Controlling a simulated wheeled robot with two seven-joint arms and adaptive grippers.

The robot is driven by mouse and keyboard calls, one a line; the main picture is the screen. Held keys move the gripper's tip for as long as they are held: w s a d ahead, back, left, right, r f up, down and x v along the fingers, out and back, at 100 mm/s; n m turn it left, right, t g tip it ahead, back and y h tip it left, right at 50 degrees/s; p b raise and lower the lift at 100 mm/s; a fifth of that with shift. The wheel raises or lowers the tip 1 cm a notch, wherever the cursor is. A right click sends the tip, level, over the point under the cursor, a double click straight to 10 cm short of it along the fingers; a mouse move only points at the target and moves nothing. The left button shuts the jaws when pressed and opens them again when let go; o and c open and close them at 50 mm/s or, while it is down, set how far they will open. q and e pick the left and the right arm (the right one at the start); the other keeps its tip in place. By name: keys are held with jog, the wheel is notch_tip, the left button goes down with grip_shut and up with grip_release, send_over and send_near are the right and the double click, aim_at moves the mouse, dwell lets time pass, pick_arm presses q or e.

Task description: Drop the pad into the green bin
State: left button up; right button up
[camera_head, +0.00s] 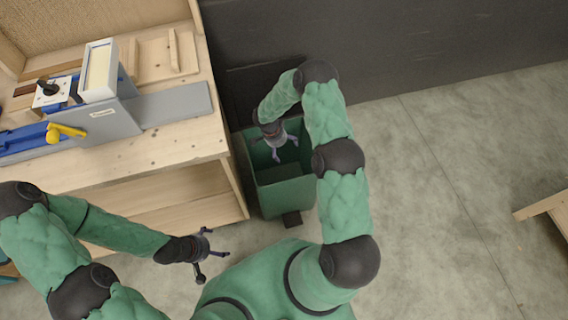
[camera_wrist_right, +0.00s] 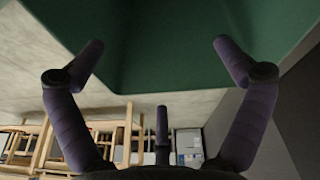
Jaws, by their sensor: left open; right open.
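The green bin (camera_head: 287,197) stands on the floor against the right end of the workbench, with its top open. My right gripper (camera_head: 282,152) is at the bin's opening, fingers spread and pointing down, with nothing between them. In the right wrist view, the bin's green wall (camera_wrist_right: 170,45) fills the top, beyond the open fingers of my right gripper (camera_wrist_right: 160,60). A dark flat patch shows inside the bin; I cannot tell whether it is the pad or the bin's interior. My left gripper (camera_head: 212,265) is open and empty, low in front of the bench.
The wooden workbench (camera_head: 180,148) at left carries a grey and blue machine (camera_head: 110,120) with a yellow knob. A dark wall (camera_head: 400,45) runs behind the bin. A wooden edge (camera_head: 545,205) juts in at the right. The floor between is clear.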

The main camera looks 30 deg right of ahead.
jog(key=v, duration=0.9)
